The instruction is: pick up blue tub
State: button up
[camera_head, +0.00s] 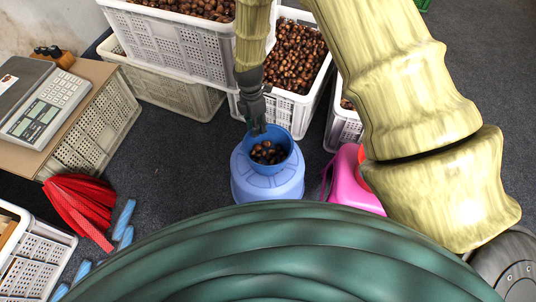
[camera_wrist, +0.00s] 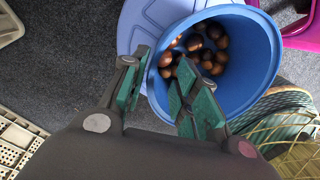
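The blue tub (camera_head: 271,170) stands upright on a pale blue round stool (camera_head: 246,188) and holds several brown chestnuts (camera_head: 266,153). My gripper (camera_head: 257,130) points down at the tub's far rim in the head view. In the wrist view, the tub (camera_wrist: 255,62) fills the upper middle, and my gripper (camera_wrist: 162,76) is open. One finger is outside the tub's wall and the other is over its inside, with the rim between them. Whether either finger touches the wall cannot be told. The fingers hide part of the near rim.
White crates of chestnuts (camera_head: 240,101) stand behind the tub. A pink container (camera_head: 348,183) is close on its right. A table with a scale (camera_head: 43,108) is at the left. Red net bags (camera_head: 78,207) lie on the floor. Dark floor is clear left of the stool.

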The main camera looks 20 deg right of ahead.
jog(key=b, duration=0.3)
send_over(259, 146)
jog(key=shift+w+f, duration=0.2)
jog(key=shift+f, duration=1.45)
jog(key=shift+w+f, duration=0.2)
jog(key=shift+f, duration=1.45)
jog(key=shift+r, duration=0.1)
grip_shut()
